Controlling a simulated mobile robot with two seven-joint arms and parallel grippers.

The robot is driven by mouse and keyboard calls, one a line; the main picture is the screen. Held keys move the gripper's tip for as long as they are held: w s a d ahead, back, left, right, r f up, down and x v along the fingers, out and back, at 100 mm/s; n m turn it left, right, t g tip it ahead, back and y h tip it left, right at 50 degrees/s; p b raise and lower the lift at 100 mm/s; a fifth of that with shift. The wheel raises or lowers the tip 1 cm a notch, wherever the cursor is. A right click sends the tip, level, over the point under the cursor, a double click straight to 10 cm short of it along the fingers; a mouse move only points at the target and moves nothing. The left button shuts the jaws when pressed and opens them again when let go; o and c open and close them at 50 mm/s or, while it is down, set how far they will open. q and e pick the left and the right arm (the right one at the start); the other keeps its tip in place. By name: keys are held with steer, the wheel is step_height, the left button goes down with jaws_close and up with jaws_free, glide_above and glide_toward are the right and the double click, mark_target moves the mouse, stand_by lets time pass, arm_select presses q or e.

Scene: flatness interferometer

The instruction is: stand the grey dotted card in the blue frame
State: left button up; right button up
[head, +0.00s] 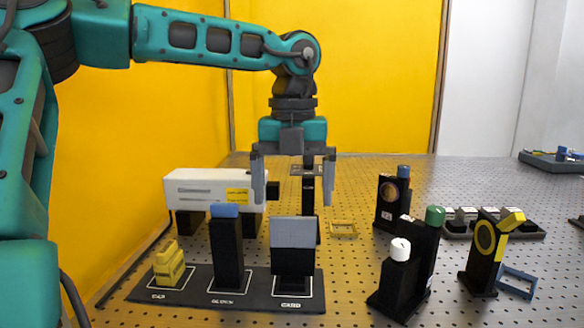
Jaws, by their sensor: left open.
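A grey card (295,231) stands upright in a black holder (293,268) on the labelled dark tray at the front; I cannot make out dots on it. A small blue frame (517,282) sits on the perforated table at the right, beside a black mount with a yellow ring. My left gripper (294,200) points down, open and empty. Its fingertips appear above the card in the picture, apart from it; the depth between them is hard to tell. My right gripper is not in view.
The tray (200,289) also bears a yellow piece (169,264) and a blue-topped black block (227,250). A white box (208,190) stands behind. Black mounts (401,280) and a yellow frame (343,229) lie between card and blue frame. A grey rack (495,229) is at right.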

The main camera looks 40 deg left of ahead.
mark_target(293, 247)
arm_select(q)
step_height(293, 247, down, 9)
steer(key=shift+r+b, duration=0.15)
steer(key=shift+b, duration=0.35)
steer(key=shift+c, duration=0.2)
steer(key=c, duration=0.9)
steer(key=shift+c, duration=0.6)
steer(key=shift+r+p, duration=1.95)
steer(key=shift+r, duration=1.2)
